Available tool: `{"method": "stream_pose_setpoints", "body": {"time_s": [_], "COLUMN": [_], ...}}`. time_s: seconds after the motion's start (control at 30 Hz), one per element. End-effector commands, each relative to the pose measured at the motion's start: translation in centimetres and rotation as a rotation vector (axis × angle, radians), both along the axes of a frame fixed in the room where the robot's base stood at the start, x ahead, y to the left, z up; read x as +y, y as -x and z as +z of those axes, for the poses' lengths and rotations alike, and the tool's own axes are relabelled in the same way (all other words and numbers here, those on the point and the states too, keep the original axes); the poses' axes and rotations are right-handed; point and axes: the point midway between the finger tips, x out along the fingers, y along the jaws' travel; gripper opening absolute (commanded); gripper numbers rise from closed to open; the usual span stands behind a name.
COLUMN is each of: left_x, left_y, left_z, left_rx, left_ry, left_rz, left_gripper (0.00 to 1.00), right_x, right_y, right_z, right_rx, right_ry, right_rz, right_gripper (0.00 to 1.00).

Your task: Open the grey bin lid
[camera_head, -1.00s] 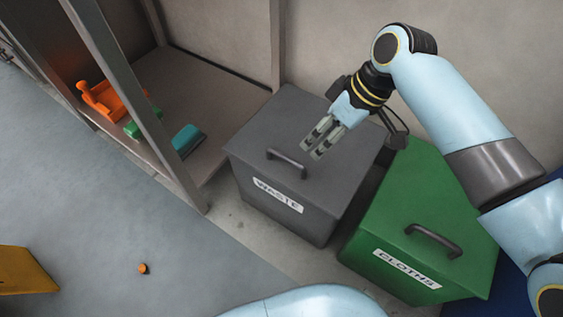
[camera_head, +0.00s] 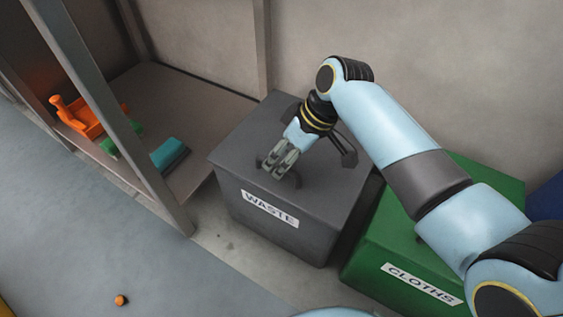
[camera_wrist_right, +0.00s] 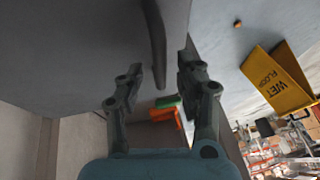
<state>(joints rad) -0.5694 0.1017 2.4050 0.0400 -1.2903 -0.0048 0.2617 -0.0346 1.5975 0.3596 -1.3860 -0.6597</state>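The grey bin (camera_head: 262,221) stands on the floor with its lid (camera_head: 240,140) closed; its front label reads WASTE. My right gripper (camera_head: 275,167) is over the front part of the lid, at the dark handle, and covers much of it. In the right wrist view the fingers (camera_wrist_right: 161,68) are open and apart. The handle (camera_wrist_right: 157,45) reaches into the gap between them, and the grey lid (camera_wrist_right: 65,45) fills the upper left. I cannot tell whether a finger touches the handle. My left gripper is not in view.
A green bin (camera_head: 370,252) labelled CLOTHS stands close on the right, under my right arm. A shelf (camera_head: 190,95) with orange, green and teal items and a grey post (camera_head: 120,120) are on the left. A small orange object (camera_head: 121,300) lies on the floor.

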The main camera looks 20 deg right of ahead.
Motion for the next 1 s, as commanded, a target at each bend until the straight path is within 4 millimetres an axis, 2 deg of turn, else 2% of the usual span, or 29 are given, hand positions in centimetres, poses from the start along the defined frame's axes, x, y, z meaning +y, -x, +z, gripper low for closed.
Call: {"method": "stream_pose_setpoints", "body": {"time_s": [0.27,0.57,1.0], "left_x": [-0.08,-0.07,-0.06], "left_y": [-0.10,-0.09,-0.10], "left_z": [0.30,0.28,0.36], "left_rx": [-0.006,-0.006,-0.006], "left_ry": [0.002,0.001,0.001], "left_rz": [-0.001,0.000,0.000], "left_gripper": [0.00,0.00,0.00], "right_x": [0.09,0.08,0.05], "right_y": [-0.09,-0.07,-0.07], "right_z": [-0.10,-0.12,-0.04], "right_rx": [-0.002,-0.001,0.001], "right_ry": [0.000,0.000,-0.001], "right_rz": [0.000,-0.001,-0.001], "right_gripper": [0.36,0.00,0.00]}}
